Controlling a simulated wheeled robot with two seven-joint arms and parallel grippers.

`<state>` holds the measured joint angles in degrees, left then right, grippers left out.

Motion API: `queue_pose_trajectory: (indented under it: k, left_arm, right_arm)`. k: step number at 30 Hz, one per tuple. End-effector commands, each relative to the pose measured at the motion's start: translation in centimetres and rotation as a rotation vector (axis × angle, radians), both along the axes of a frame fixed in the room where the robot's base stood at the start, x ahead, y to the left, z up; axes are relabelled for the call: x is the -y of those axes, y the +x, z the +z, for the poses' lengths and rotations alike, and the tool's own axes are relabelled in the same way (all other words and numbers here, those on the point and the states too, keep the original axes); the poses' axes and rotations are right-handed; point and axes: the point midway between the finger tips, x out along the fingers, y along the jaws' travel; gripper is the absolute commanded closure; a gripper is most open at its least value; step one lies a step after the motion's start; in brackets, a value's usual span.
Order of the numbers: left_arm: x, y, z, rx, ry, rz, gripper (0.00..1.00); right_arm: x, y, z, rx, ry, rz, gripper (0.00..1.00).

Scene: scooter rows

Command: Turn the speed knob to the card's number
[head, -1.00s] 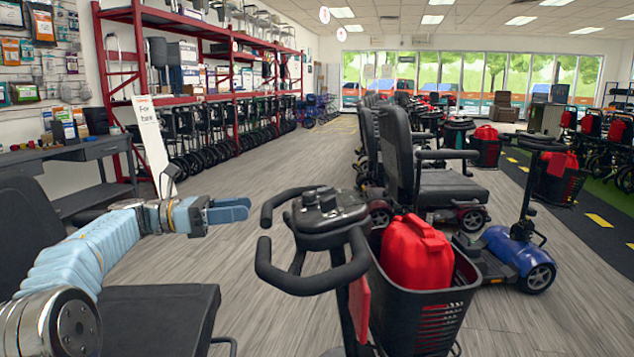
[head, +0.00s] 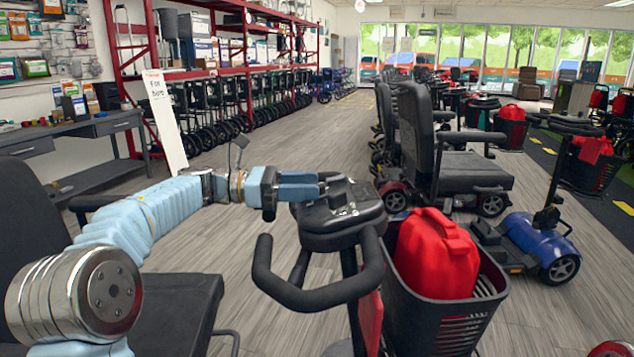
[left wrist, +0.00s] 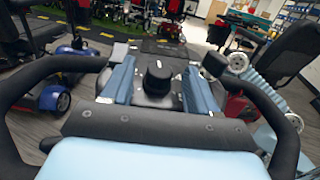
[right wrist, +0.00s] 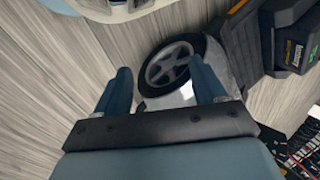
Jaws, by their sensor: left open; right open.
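A scooter's black control head (head: 340,215) stands in front of me between its loop handlebars. In the left wrist view a round black knob (left wrist: 158,77) rises from the panel between my left fingers. My left gripper (head: 318,184) is open at the panel's left side in the head view. Its two blue fingers lie on either side of the knob; I cannot tell whether they touch it. The knob's setting is not readable. I see no card with a readable number. My right gripper (right wrist: 160,66) is open and empty, pointing down toward a scooter wheel (right wrist: 172,68) and the floor.
A black basket (head: 440,320) with a red container (head: 436,255) hangs on the scooter's front. Other scooters, one blue (head: 540,245), stand to the right. A white "For hire" board (head: 165,125) leans by the red shelving. The grey aisle floor (head: 290,135) is clear.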

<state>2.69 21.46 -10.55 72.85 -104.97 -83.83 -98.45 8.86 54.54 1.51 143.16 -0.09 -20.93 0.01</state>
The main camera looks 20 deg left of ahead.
Motion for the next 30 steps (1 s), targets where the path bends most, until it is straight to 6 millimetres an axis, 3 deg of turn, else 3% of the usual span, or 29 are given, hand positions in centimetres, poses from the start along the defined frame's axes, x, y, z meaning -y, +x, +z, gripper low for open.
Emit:
queue_pose_trajectory:
  k: [6,16,25,30]
  left_arm:
    - [2.2,0.7,0.0,0.000,0.000,0.000,0.41]
    - [2.5,0.8,0.0,0.000,0.000,0.001,0.42]
    - [2.5,0.8,0.0,0.000,0.000,0.001,0.88]
    - [2.5,0.8,-0.1,-0.001,0.000,0.008,0.91]
  right_arm:
    - [-0.1,0.0,0.4,-0.001,0.002,0.003,0.29]
    - [-0.1,-0.1,0.3,-0.001,0.002,0.003,0.29]
    - [-0.1,-0.1,0.3,-0.001,0.002,0.003,0.29]
    - [-0.1,0.0,0.1,0.000,0.001,0.001,0.29]
